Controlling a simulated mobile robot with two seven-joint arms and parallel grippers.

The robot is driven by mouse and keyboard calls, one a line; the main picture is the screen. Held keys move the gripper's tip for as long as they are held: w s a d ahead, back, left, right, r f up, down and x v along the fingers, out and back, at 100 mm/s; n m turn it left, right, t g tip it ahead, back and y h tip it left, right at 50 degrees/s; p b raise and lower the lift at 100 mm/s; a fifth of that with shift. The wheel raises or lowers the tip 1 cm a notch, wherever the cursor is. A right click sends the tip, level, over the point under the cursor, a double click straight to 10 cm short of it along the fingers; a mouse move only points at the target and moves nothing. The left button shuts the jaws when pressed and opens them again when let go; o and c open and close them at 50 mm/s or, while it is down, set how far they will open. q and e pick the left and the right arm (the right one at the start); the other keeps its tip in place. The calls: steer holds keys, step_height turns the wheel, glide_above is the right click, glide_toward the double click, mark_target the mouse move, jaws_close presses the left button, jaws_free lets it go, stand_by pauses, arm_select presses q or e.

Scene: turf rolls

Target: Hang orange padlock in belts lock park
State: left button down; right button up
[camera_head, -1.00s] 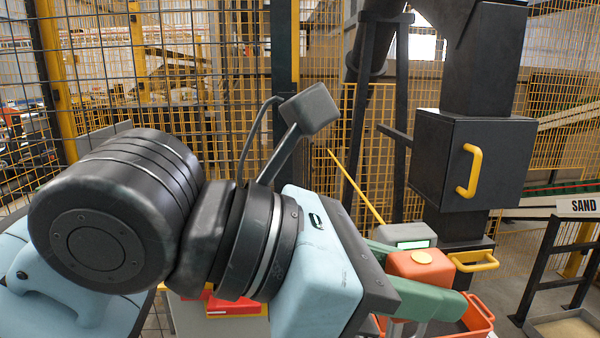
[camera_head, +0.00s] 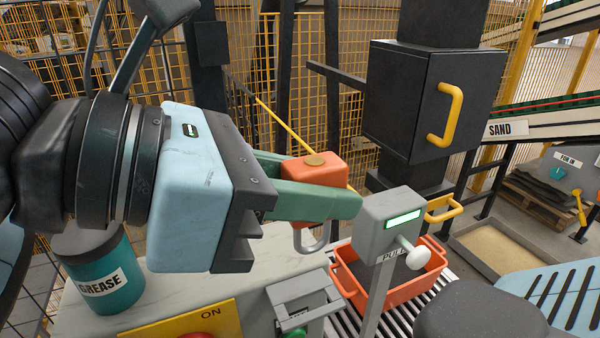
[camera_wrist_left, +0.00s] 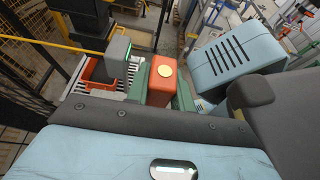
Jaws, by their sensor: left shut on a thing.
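The orange padlock (camera_head: 312,168) has a round brass-coloured disc on its top face, and a grey shackle hangs below it. My left gripper (camera_head: 335,192) is shut on its body with green fingers, holding it in the air above the bench. The near finger hides part of the padlock. In the left wrist view the padlock (camera_wrist_left: 162,82) sits between the green fingers (camera_wrist_left: 165,90), disc facing the camera. I cannot make out a place labelled as the belts lock park. My right gripper is not in view.
A grey post with a "PULL" knob (camera_head: 412,250) stands close to the right of the padlock. An orange crate (camera_head: 432,270) sits on rollers behind it. A teal grease tin (camera_head: 100,275) stands on the bench. A black cabinet (camera_head: 430,105) with a yellow handle rises behind.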

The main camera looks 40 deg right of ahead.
mark_target(307, 253)
arm_select(q)
steer(key=shift+s, duration=0.1)
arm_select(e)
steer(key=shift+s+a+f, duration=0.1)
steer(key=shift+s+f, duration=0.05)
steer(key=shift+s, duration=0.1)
